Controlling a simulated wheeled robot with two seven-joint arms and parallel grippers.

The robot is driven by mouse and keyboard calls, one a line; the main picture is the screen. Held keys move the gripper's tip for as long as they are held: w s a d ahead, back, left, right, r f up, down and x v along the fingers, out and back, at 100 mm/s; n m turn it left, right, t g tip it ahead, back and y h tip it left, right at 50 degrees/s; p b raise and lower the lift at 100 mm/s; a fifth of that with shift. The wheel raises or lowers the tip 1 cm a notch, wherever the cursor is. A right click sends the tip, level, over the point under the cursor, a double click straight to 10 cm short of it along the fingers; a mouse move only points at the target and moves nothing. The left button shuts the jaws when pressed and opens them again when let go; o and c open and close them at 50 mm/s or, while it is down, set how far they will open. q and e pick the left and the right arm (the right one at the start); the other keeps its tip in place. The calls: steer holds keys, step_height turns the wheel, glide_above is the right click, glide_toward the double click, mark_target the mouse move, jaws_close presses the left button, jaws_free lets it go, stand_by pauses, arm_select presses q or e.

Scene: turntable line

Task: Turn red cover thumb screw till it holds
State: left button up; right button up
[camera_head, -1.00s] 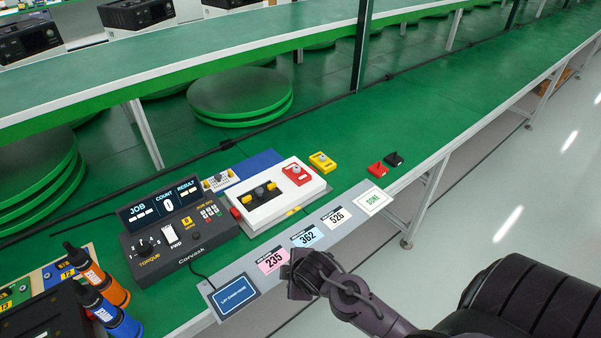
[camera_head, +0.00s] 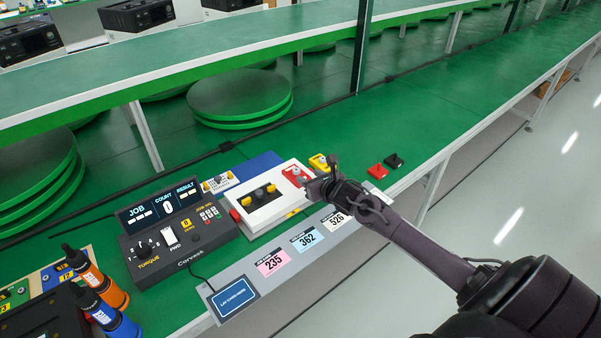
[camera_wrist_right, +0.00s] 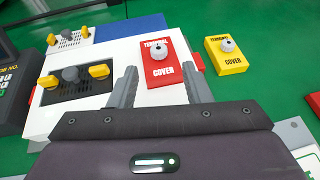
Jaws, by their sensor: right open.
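The red terminal cover (camera_wrist_right: 160,68) lies on the right part of a white unit (camera_wrist_right: 75,120), with its grey thumb screw (camera_wrist_right: 159,51) on top. In the head view the red cover (camera_head: 292,178) is partly hidden by my right gripper (camera_head: 312,181). In the right wrist view my right gripper (camera_wrist_right: 160,88) is open, its fingers to the left and right of the cover's near end, with nothing between them in contact that I can see. The screw stands a little beyond the fingertips. My left gripper is out of view.
A yellow terminal cover (camera_wrist_right: 226,55) lies right of the white unit. The black torque controller (camera_head: 180,235) stands left. Red (camera_head: 377,171) and black (camera_head: 394,160) pieces lie on the green bench at right. Card strip (camera_head: 289,250) runs along the front edge.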

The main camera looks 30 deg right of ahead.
mark_target(297, 171)
steer(key=shift+x, duration=3.3)
steer(key=shift+a+f, duration=0.1)
steer(key=shift+c, duration=0.2)
jaws_close()
